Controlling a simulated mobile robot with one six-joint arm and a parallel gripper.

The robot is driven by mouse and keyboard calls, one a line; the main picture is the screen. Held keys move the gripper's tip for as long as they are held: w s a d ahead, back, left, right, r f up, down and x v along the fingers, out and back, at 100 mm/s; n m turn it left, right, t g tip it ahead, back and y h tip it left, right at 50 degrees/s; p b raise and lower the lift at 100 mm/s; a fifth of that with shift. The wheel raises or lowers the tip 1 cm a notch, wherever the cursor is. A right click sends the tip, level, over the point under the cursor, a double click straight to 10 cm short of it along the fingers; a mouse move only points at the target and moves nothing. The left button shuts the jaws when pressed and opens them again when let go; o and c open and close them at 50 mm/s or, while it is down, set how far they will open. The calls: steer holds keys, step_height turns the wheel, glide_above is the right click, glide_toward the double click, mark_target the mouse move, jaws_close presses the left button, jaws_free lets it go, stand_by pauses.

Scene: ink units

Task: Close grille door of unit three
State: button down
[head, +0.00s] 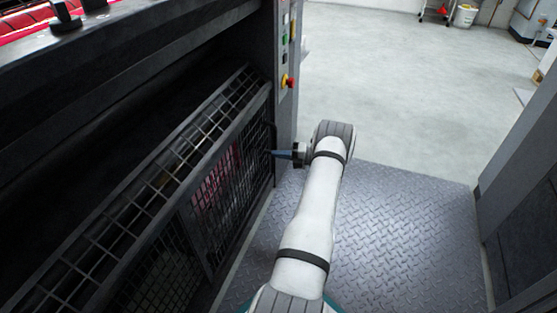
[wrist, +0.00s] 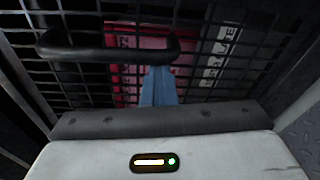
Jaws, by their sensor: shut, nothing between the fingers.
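The dark grille door (head: 228,178) is on the left in the head view, low on the unit's front. Its wire mesh (wrist: 260,70) fills much of the wrist view. A black bar handle (wrist: 108,46) crosses in front of the mesh. My gripper (head: 272,153) is at the door's far end, with its blue fingers pointing at the mesh. In the wrist view my gripper (wrist: 158,72) is shut and empty, its tips just below the handle's right part. I cannot tell whether they touch the handle or mesh, nor how far the door stands open.
A red and yellow stop button (head: 288,81) sits on the unit's post. A diamond-plate floor (head: 400,230) is clear to the right, up to a dark cabinet (head: 520,180). Open pale floor lies beyond.

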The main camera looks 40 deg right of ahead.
steer(key=shift+d+r, duration=0.15)
steer(key=shift+d, duration=0.05)
steer(key=s+a+p, duration=0.1)
steer(key=a+p, duration=0.3)
steer(key=a, duration=0.1)
steer(key=p+v, duration=0.1)
steer(key=v, duration=0.9)
steer(key=shift+d+f, duration=0.35)
steer(key=shift+f, duration=0.25)
